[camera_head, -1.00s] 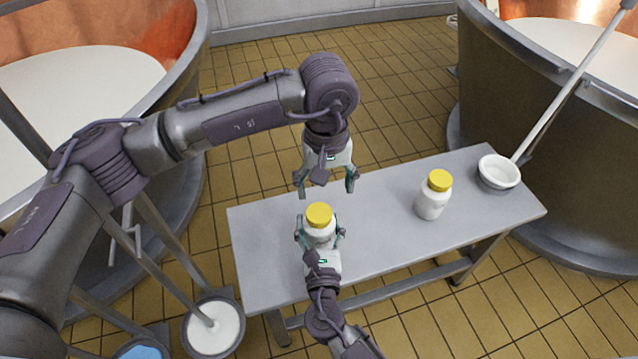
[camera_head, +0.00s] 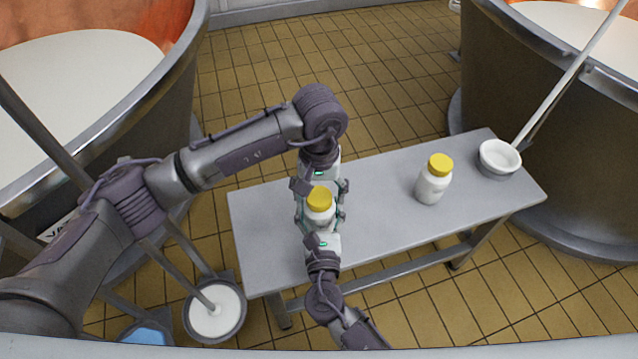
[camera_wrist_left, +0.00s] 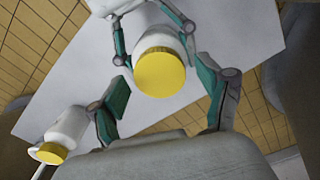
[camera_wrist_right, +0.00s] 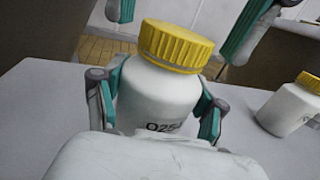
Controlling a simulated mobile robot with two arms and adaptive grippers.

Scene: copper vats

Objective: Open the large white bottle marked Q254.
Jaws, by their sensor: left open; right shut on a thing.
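The white bottle with a yellow cap (camera_head: 320,197) stands on the bench, with "Q25" and part of another character legible on the bottle (camera_wrist_right: 158,100) in the right wrist view. My right gripper (camera_wrist_right: 160,95) is shut on the bottle's body from the near side. My left gripper (camera_head: 321,190) is open and comes down from the far side beside the cap. In the left wrist view its fingers (camera_wrist_left: 165,95) are spread, with the yellow cap (camera_wrist_left: 160,73) beyond and between them. The cap is on the bottle.
A second white bottle with a yellow cap (camera_head: 434,180) stands farther right on the grey bench (camera_head: 390,240). A white bowl-shaped ladle (camera_head: 499,158) with a long handle sits at the bench's right end. Large vats stand left (camera_head: 165,110) and right (camera_head: 545,150). The bench between the bottles is clear.

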